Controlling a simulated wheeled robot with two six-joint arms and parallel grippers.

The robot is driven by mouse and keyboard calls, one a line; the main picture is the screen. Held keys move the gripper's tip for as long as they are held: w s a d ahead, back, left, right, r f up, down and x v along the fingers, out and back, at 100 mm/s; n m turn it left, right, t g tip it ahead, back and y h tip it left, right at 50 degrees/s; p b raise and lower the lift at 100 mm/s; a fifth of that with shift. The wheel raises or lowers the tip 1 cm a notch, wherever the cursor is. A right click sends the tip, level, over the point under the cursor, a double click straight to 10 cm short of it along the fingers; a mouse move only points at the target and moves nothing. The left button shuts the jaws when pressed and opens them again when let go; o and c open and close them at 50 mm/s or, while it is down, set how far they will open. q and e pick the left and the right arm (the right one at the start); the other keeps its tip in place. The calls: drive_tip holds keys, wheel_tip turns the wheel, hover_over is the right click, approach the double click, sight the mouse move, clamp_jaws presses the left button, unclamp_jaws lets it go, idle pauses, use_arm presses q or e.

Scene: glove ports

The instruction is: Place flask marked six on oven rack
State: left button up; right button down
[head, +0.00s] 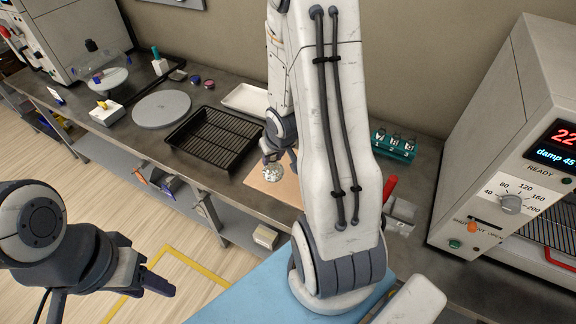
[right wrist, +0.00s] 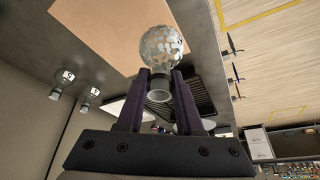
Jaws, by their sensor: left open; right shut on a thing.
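A small glass flask with a round, mottled bulb (head: 271,172) is held by my right gripper (head: 279,157) above the brown mat. In the right wrist view the bulb (right wrist: 161,48) sticks out past the fingertips, and the neck is between the two fingers of my right gripper (right wrist: 160,82). No number can be read on it. The oven (head: 500,165) stands at the right; part of its wire rack (head: 555,228) shows behind the front opening at the picture's edge. My left gripper (head: 150,284) is open and empty over the floor at lower left.
A teal stand (head: 393,146) marked 1, 2, 3 holds small flasks. A black wire tray (head: 214,138), a grey disc (head: 161,108) and a white tray (head: 247,99) lie on the bench. The brown mat (head: 262,187) is otherwise clear. My right arm hides the bench middle.

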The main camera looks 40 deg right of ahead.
drive_tip(key=s+d+r+m+p, duration=0.2)
drive_tip(key=s+d+r, duration=0.1)
drive_tip(key=s+d, duration=0.4)
drive_tip(key=shift+h, duration=0.4)
drive_tip(key=shift+w+a+f+b, duration=0.3)
drive_tip(key=shift+w+f+b, duration=0.65)
drive_tip(key=shift+w+f, duration=0.95)
drive_tip(key=shift+w+a+f+b, duration=0.25)
drive_tip(key=shift+w+f+b, duration=0.7)
drive_tip(key=shift+w+f, duration=0.95)
drive_tip(key=shift+w+a+f+b, duration=0.3)
drive_tip(key=shift+w+f+b, duration=0.65)
drive_tip(key=shift+w+f, duration=0.95)
drive_tip(key=shift+w+r, duration=0.2)
drive_tip(key=shift+r, duration=0.05)
drive_tip(key=shift+f, duration=0.2)
drive_tip(key=c, duration=0.6)
unclamp_jaws()
drive_tip(key=shift+o, duration=0.2)
